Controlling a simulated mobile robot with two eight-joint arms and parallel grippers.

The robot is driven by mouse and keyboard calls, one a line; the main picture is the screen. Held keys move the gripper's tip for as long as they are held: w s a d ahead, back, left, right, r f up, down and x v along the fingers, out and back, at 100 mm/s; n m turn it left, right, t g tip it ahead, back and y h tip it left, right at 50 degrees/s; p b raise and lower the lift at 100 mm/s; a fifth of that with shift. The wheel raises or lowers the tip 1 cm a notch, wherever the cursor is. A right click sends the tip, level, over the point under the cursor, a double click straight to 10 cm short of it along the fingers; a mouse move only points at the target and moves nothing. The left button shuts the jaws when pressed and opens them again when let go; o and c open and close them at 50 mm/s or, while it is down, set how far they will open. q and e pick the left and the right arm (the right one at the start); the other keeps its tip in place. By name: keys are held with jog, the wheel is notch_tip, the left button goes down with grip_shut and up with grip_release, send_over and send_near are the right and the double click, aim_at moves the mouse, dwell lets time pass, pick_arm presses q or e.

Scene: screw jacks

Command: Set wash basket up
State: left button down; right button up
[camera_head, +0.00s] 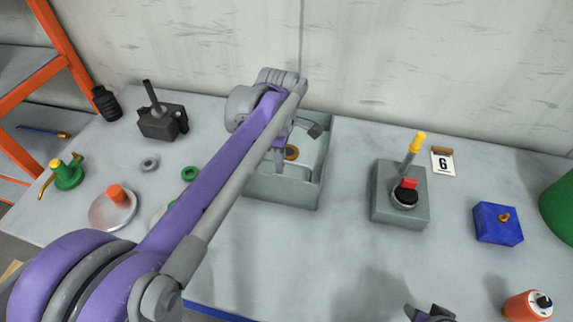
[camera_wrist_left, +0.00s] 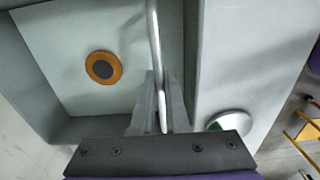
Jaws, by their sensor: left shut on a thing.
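A grey open-topped box (camera_head: 283,189), which looks like the wash basket, stands on the table behind my left arm. Its inside shows in the left wrist view (camera_wrist_left: 60,60), with an orange ring with a dark centre (camera_wrist_left: 103,68) on its pale floor. My left gripper (camera_head: 279,146) is down at the box, partly hidden by my arm. In the wrist view its fingers (camera_wrist_left: 162,112) are shut on a thin pale metal rod (camera_wrist_left: 154,40), which looks like the basket's handle. My right gripper (camera_head: 430,313) shows only partly at the bottom edge; its jaws are unclear.
Right of the box stand a grey switch box (camera_head: 386,205) with a yellow-tipped lever, a number 6 card (camera_head: 443,162), a blue box (camera_head: 497,223) and an orange cylinder (camera_head: 527,306). Left are a dark jack (camera_head: 158,124), a green part (camera_head: 68,175) and an orange-topped disc (camera_head: 110,209).

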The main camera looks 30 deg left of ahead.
pick_arm(q)
jog(key=shift+r, duration=0.15)
pick_arm(e)
jog(key=shift+w+r, duration=0.1)
jog(key=shift+r, duration=0.05)
pick_arm(q)
jog(key=shift+r+p, duration=1.6)
jog(key=shift+r, duration=0.65)
pick_arm(e)
jog(key=shift+w+r, duration=0.2)
jog(key=shift+r, duration=0.7)
jog(key=shift+w+r, duration=0.2)
jog(key=shift+r, duration=0.65)
pick_arm(q)
jog(key=shift+r, duration=0.2)
pick_arm(e)
jog(key=shift+w+r, duration=0.1)
jog(key=shift+r, duration=0.05)
pick_arm(q)
jog(key=shift+r+p, duration=0.35)
pick_arm(e)
jog(key=shift+r, duration=0.3)
pick_arm(q)
jog(key=shift+r+p, duration=0.95)
jog(key=shift+r, duration=0.85)
pick_arm(e)
jog(key=shift+w+r, duration=0.3)
jog(key=shift+r, duration=0.4)
jog(key=shift+w+r, duration=0.3)
jog(key=shift+r, duration=0.4)
